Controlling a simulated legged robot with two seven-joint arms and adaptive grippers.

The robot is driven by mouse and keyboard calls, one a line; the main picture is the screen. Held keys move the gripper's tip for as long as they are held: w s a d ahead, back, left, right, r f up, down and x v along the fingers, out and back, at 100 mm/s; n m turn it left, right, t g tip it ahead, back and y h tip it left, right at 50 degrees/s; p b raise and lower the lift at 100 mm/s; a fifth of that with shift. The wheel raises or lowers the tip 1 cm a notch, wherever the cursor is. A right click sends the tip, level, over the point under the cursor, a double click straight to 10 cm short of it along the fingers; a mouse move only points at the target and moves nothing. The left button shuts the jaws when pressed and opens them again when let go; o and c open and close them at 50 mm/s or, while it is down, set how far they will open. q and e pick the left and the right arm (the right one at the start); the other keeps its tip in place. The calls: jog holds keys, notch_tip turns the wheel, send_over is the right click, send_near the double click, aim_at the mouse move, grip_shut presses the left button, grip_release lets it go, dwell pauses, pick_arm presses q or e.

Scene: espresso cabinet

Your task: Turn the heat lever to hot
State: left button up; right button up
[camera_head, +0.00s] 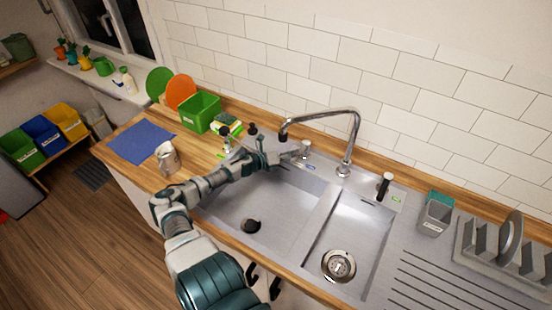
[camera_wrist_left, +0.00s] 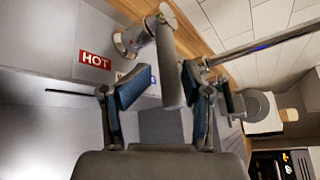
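The heat lever is a grey bar (camera_wrist_left: 169,65) on a round metal base (camera_wrist_left: 134,37) in the left wrist view. A red HOT label (camera_wrist_left: 95,61) is on the sink surface to the left of the base. My left gripper (camera_wrist_left: 168,78) is open with the bar between its two fingertips; touch cannot be told. In the head view my left gripper (camera_head: 274,157) reaches over the back rim of the sink, just left of the small metal lever fitting (camera_head: 305,149). The HOT label does not show clearly there. My right gripper is out of view.
The tall curved faucet (camera_head: 354,133) rises close to the right of the lever. A black-topped fitting (camera_head: 384,185) stands farther right. The sink basins are empty.

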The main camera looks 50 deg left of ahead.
pick_arm(q)
jog(key=v, duration=0.7)
jog(key=shift+s, duration=0.35)
jog(key=shift+a, duration=0.1)
